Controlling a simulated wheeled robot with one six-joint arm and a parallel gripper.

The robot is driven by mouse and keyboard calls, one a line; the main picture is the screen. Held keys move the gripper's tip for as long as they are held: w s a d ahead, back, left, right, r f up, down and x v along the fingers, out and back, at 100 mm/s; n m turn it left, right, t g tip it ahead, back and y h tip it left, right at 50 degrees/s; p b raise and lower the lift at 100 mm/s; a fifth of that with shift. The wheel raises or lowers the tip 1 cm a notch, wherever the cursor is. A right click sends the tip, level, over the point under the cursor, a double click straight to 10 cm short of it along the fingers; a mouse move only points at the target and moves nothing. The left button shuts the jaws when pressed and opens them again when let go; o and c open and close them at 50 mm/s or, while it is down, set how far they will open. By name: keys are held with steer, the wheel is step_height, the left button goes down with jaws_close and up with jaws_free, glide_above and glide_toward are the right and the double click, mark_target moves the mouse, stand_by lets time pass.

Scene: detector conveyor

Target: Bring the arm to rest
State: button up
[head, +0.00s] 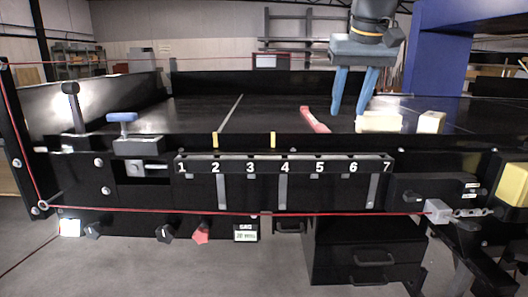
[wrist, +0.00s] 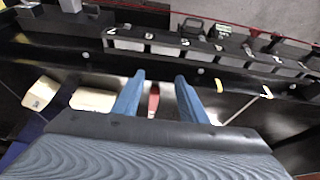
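My gripper (head: 349,108) hangs above the dark conveyor bed (head: 270,112), right of the middle, with its two blue fingers pointing down. The fingers are apart with nothing between them. In the wrist view my gripper (wrist: 160,77) also shows spread fingers, with a red bar (wrist: 153,98) seen in the gap beyond them. In the head view this red bar (head: 314,120) lies on the bed to the left of the fingers, apart from them.
Two cream blocks (head: 380,122) (head: 431,122) lie right of my gripper. A numbered rail (head: 285,165) runs along the front. A blue-handled clamp (head: 122,118) and a black lever (head: 72,105) stand at the left. A red cord (head: 250,212) crosses the front. A blue frame (head: 440,60) rises at the right.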

steer(key=s+f+g, duration=0.1)
steer(key=s+f, duration=0.5)
steer(key=f, duration=0.6)
steer(key=s+f+g, duration=0.1)
steer(key=s+f, duration=0.6)
steer(key=f, duration=0.4)
steer(key=s+f+g, duration=0.1)
steer(key=s+f, duration=0.5)
steer(key=f, duration=0.6)
steer(key=shift+s+f+g, duration=0.2)
steer(key=shift+f+g, duration=0.1)
steer(key=shift+c, duration=1)
steer(key=shift+a, duration=0.15)
